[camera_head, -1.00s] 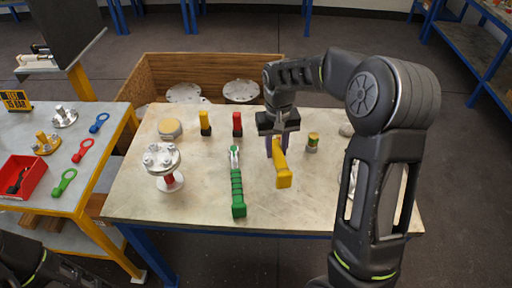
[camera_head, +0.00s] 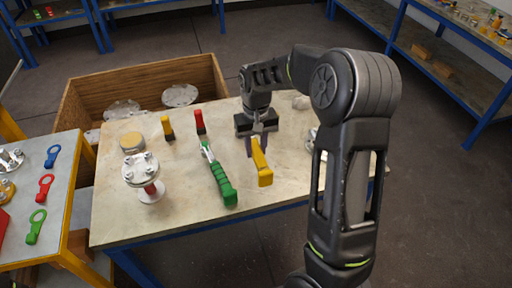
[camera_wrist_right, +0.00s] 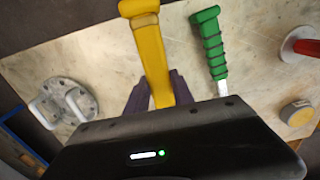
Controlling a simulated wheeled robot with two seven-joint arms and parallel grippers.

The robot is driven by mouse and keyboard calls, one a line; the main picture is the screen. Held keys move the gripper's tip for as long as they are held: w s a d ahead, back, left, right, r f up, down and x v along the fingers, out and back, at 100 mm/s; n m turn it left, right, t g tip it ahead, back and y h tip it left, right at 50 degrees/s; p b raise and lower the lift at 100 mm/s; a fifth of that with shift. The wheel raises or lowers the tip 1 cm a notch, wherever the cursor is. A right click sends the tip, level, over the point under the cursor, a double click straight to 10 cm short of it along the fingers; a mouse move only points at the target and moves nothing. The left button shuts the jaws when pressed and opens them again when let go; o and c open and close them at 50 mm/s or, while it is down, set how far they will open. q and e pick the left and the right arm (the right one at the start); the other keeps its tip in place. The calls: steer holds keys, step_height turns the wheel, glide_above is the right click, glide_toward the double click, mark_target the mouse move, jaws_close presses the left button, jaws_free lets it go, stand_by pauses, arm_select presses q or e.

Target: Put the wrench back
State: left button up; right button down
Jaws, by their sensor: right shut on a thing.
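My right gripper (camera_head: 257,142) is shut on a yellow-handled tool (camera_head: 262,168) over the work table (camera_head: 180,218). The yellow handle points toward the table's front edge. In the right wrist view the yellow tool (camera_wrist_right: 150,55) sits between the dark fingers of the right gripper (camera_wrist_right: 158,98); its far end is hidden by the gripper body. A green-handled wrench (camera_head: 222,183) with a silver head lies on the table left of the gripper, apart from it. It also shows in the right wrist view (camera_wrist_right: 211,45). My left gripper is out of view.
A flanged vessel (camera_head: 143,172) stands at the table's left. A round yellow-topped piece (camera_head: 132,142), a yellow-handled (camera_head: 168,128) and a red-handled item (camera_head: 200,122) stand behind. A wooden crate (camera_head: 85,92) is behind the table. Blue, red and green ring tools (camera_head: 36,226) lie on the side table.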

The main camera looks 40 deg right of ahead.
steer(key=shift+f+b, duration=2.7)
steer(key=shift+f, duration=1.2)
steer(key=shift+f+b, duration=0.4)
steer(key=shift+f, duration=0.15)
steer(key=c, duration=0.5)
jaws_free()
steer(key=shift+r+p, duration=2.55)
steer(key=shift+r, duration=1.05)
